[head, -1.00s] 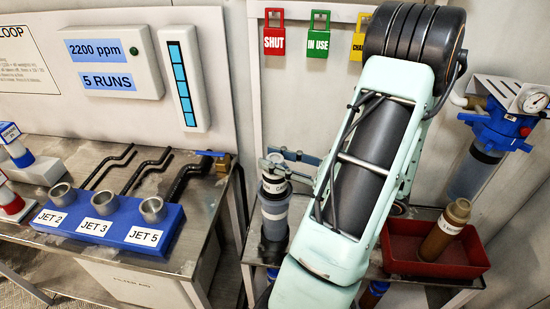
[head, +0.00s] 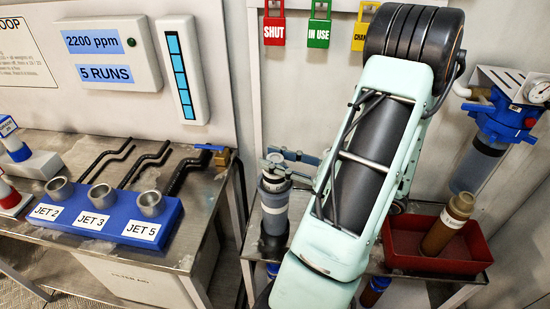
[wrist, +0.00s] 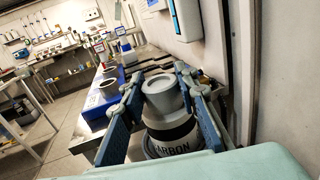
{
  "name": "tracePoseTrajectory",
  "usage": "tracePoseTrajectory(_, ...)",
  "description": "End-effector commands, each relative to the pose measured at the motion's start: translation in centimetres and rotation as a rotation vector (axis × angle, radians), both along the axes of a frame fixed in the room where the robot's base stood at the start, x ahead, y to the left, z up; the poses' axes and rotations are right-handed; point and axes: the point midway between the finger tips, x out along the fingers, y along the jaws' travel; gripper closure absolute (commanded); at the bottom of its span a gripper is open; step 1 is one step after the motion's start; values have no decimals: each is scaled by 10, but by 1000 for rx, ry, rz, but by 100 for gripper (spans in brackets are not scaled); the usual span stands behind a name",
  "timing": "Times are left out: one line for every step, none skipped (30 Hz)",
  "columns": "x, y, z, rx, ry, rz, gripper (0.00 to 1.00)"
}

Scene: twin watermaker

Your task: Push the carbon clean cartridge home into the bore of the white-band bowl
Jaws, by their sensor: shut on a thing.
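The carbon clean cartridge (head: 275,183) stands roughly upright at the left end of the right-hand bench, with its grey cap up. In the wrist view its grey cap (wrist: 164,98) is between my two blue fingers, and its band reads "ARBON" (wrist: 178,147). My gripper (wrist: 158,82) is shut on the cartridge near the top. The white-band bowl (head: 273,226), grey and see-through with a pale band, is directly below the cartridge. The cartridge's lower part appears to be in the bowl's mouth; how deep it sits is hidden.
A red tray (head: 398,258) at right holds a brown cartridge (head: 448,222). A blue-headed filter housing (head: 500,125) hangs on the wall behind. On the left bench are a blue jet block (head: 100,228) and black pipes (head: 150,160). My arm covers the bench middle.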

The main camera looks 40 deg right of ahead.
Motion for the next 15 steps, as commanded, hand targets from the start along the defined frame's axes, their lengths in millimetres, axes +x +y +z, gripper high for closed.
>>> tracePoseTrajectory(0, 0, -2, 0, -2, 0, 92)
tracePoseTrajectory(0, 0, -3, 1, -2, 0, 92)
tracePoseTrajectory(0, 0, -4, 1, -2, 0, 92)
tracePoseTrajectory(0, 0, -4, 1, -2, 0, 92)
tracePoseTrajectory(0, 0, -5, 1, -2, 0, 92)
tracePoseTrajectory(0, 0, -6, 1, -2, 0, 92)
tracePoseTrajectory(0, 0, -7, 1, -2, 0, 92)
tracePoseTrajectory(0, 0, -8, 1, -2, 0, 92)
tracePoseTrajectory(0, 0, -9, 1, -2, 0, 92)
tracePoseTrajectory(0, 0, -9, 1, -2, 0, 92)
tracePoseTrajectory(0, 0, -10, 1, -2, 0, 92)
tracePoseTrajectory(0, 0, -11, 1, -2, 0, 92)
tracePoseTrajectory(0, 0, -12, 1, -2, 0, 92)
tracePoseTrajectory(0, 0, -13, 1, -2, 0, 92)
tracePoseTrajectory(0, 0, -14, 1, -2, 0, 92)
